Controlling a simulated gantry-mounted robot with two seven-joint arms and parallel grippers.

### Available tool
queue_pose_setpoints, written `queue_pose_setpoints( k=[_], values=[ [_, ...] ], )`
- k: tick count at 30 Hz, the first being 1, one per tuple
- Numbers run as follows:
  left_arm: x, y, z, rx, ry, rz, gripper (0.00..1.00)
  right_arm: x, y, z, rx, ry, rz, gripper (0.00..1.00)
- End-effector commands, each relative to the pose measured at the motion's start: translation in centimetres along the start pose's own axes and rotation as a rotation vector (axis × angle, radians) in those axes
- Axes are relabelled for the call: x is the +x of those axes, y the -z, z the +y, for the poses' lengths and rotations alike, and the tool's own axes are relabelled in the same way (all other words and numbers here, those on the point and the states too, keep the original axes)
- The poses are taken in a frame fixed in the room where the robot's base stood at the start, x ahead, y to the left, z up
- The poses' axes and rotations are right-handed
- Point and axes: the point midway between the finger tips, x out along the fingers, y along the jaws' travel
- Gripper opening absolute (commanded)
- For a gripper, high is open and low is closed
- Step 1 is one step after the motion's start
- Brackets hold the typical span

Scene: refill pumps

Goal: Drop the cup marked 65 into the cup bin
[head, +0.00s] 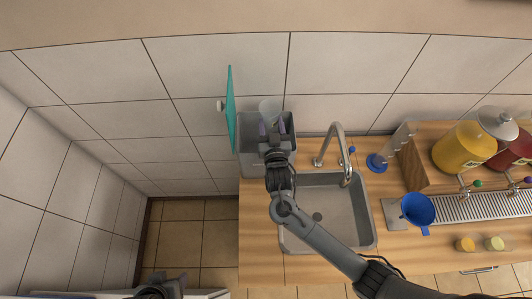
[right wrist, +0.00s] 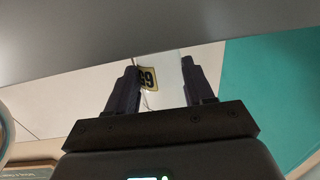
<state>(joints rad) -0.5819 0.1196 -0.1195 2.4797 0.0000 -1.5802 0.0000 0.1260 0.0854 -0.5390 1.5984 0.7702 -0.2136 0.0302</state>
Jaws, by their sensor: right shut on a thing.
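The clear cup (head: 268,108) is between the fingers of my right gripper (head: 271,127) at the grey cup bin (head: 249,164). In the right wrist view, my right gripper (right wrist: 162,85) is shut on the cup (right wrist: 168,72), and its yellow tag (right wrist: 149,78) reads 65, upside down. The bin's teal lid (head: 231,110) stands open at the left, and it also shows in the right wrist view (right wrist: 275,85). The cup overlaps the bin's back part; its height over the rim is hard to tell. My left gripper (head: 160,287) is partly visible at the bottom edge; its jaws are unclear.
A sink (head: 330,230) with a tall tap (head: 345,155) lies right of the bin. Farther right are a stack of clear cups (head: 398,140), a blue funnel (head: 418,209), and yellow (head: 460,148) and red dispensers (head: 507,150). Two small filled cups stand at the counter's front.

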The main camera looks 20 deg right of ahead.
Motion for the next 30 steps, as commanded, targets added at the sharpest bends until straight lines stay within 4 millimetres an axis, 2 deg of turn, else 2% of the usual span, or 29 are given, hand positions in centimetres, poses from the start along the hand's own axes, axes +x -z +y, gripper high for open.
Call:
queue_pose_setpoints(
  k=[9, 10, 15, 25, 30],
  values=[
    [0.2, 0.0, 0.2, -0.006, -0.005, 0.002, 0.59, 0.0, -0.2, 0.0, 0.000, 0.000, 0.000, 0.21],
    [0.2, 0.0, 0.2, -0.006, -0.005, 0.002, 0.59, 0.0, -0.2, 0.0, 0.000, 0.000, 0.000, 0.57],
    [0.1, 0.0, 0.1, -0.004, -0.003, 0.002, 0.59, 0.0, -0.2, 0.0, 0.000, 0.001, 0.000, 0.82],
    [0.2, 0.0, -0.1, 0.006, 0.004, 0.002, 0.59, -0.2, -0.3, 0.0, 0.000, 0.001, -0.001, 0.82],
    [0.5, -0.1, -0.1, 0.007, 0.005, 0.002, 0.59, -1.6, -0.4, -0.1, 0.001, 0.003, -0.001, 0.82]
  ],
)
